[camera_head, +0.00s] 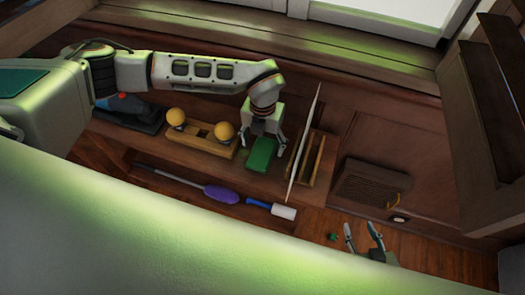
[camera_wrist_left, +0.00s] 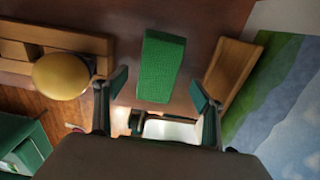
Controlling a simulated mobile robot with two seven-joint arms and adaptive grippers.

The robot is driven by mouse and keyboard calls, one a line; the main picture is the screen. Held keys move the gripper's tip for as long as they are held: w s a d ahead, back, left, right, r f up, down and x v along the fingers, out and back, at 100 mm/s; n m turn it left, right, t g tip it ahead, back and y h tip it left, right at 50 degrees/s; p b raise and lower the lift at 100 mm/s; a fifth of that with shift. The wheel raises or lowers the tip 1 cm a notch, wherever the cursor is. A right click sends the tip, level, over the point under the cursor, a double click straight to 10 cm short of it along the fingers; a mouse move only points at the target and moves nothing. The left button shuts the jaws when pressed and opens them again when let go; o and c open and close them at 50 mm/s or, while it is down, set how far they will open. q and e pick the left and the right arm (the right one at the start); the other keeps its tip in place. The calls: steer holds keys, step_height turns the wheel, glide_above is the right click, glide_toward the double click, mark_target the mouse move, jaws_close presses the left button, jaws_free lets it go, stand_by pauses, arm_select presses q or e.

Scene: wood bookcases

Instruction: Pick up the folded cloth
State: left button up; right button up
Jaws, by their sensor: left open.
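The folded cloth is a small green block-like bundle (camera_head: 261,155) on the wooden shelf top. It also shows in the left wrist view (camera_wrist_left: 161,62), upright in the picture with a woven texture. My left gripper (camera_head: 264,136) is over the cloth's far end in the head view. In the left wrist view its two fingers (camera_wrist_left: 159,88) are spread wide, one to each side of the cloth's near end, with gaps to it. It holds nothing. My right gripper (camera_head: 362,232) is open and empty at the lower right, away from the cloth.
Left of the cloth is a wooden stand with yellow balls (camera_head: 210,135). Right of it a thin upright panel (camera_head: 304,145) leans by a wooden rack (camera_head: 314,160). A purple duster (camera_head: 221,194) and a blue-and-white roller (camera_head: 271,209) lie below. A vented box (camera_head: 372,184) is farther right.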

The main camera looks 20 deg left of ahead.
mark_target(262, 151)
arm_select(q)
step_height(262, 151, down, 3)
steer(key=shift+a+f, duration=0.1)
steer(key=shift+f, duration=0.05)
steer(key=c, duration=1.2)
steer(key=shift+w+r, duration=0.1)
steer(key=shift+r, duration=0.1)
step_height(262, 151, up, 20)
steer(key=shift+f, duration=0.1)
steer(key=shift+o, duration=0.7)
